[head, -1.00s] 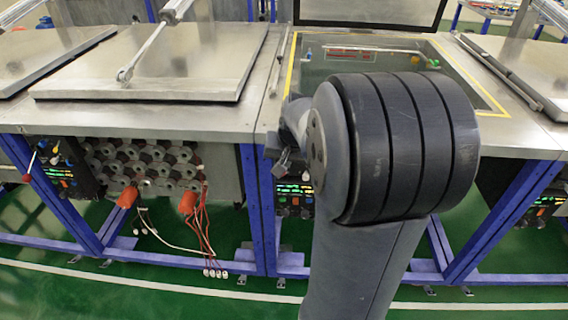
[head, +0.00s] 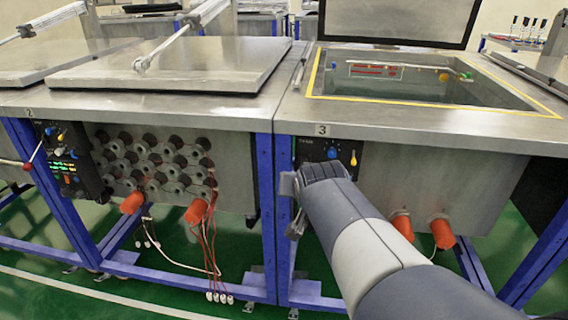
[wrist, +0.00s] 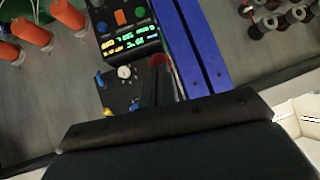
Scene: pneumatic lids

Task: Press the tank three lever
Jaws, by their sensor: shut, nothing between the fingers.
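Tank three (head: 430,125) carries a small "3" label on its front edge. Its control panel (head: 330,151) has a blue knob and a yellow handle, and my arm covers its lower part. In the wrist view the panel (wrist: 128,40) shows lit green and yellow digits, with a white dial beside them. A dark red rounded piece (wrist: 158,60), which looks like the lever's knob, shows at my fingertips. The rest of the lever is hidden, and I cannot tell whether they touch. My gripper (wrist: 158,75) is shut and empty, in front of the panel beside the blue post.
Tank three's lid (head: 395,20) stands open. Tank two's lid (head: 170,65) is closed, and a red-knobbed lever (head: 28,166) sticks out by its panel. Blue frame posts (head: 265,200) flank the panel. Orange plugs (head: 441,232) stick out of tank three's front at right.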

